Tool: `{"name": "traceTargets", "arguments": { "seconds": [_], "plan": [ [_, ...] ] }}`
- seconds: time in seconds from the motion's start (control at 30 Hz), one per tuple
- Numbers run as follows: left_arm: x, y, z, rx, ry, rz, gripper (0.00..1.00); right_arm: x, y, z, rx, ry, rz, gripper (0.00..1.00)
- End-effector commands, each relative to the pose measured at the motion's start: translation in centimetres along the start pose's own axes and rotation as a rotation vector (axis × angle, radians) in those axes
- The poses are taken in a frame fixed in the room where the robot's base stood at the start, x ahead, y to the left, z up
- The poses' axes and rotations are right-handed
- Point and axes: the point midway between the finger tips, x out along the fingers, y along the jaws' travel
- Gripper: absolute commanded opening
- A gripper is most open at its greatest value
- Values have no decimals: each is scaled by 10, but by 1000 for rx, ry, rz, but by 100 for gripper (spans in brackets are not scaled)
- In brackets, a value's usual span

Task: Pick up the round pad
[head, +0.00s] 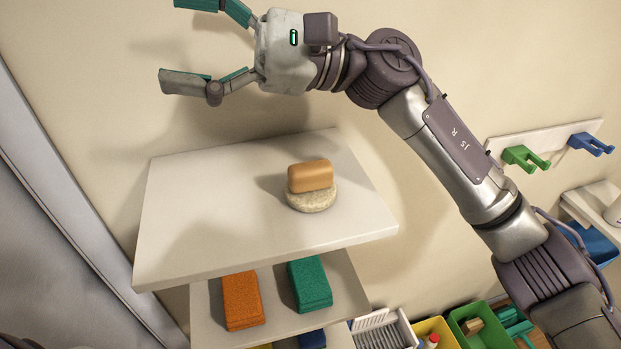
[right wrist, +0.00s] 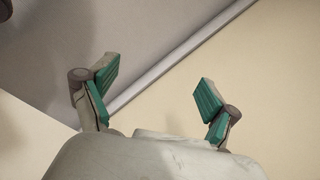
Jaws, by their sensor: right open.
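The round pad (head: 313,200) is a pale, speckled disc lying on the upper white shelf (head: 190,215), right of its middle. A tan-orange block (head: 310,176) with rounded edges rests on top of the pad and hides part of its upper face. My right gripper (head: 205,45) is open and empty, up and left of the pad, well clear of the shelf. Its two green-lined fingers also show spread apart in the right wrist view (right wrist: 150,90), with only wall and a grey panel beyond. My left gripper is not in view.
A lower shelf (head: 272,325) holds an orange sponge (head: 242,300) and a green sponge (head: 310,284). A grey panel (head: 50,220) stands at the left. Green (head: 525,158) and blue (head: 592,143) hooks are on the right wall. A green bin (head: 485,335) sits below. The upper shelf's left half is bare.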

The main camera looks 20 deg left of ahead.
Motion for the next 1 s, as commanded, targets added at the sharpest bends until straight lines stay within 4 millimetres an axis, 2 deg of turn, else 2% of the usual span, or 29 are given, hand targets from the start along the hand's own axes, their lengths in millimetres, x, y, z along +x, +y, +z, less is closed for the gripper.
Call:
{"name": "traceTargets", "arguments": {
  "seconds": [0.03,0.07,0.17,0.23,0.3,0.4,0.5,0.6,0.67,0.83,1.0],
  "plan": [
    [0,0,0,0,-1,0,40,14,14,-5,-147,100,172,88],
    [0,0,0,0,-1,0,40,18,24,-12,-230,156,280,88],
    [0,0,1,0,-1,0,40,8,45,-31,-475,335,647,88],
    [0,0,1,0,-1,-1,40,-14,48,-38,-599,450,899,88],
    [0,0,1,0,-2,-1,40,-39,44,-37,-677,548,1129,88],
    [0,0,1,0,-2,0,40,-73,32,-21,-722,659,1396,88],
    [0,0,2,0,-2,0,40,-97,21,1,-719,733,1575,88],
    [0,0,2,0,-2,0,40,-110,15,15,-702,770,1675,88],
    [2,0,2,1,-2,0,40,-114,16,17,-694,778,1704,88],
    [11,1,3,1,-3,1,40,-124,33,-4,-691,773,1716,88],
    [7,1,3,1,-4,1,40,-131,50,-26,-691,777,1714,88]
  ]
}}
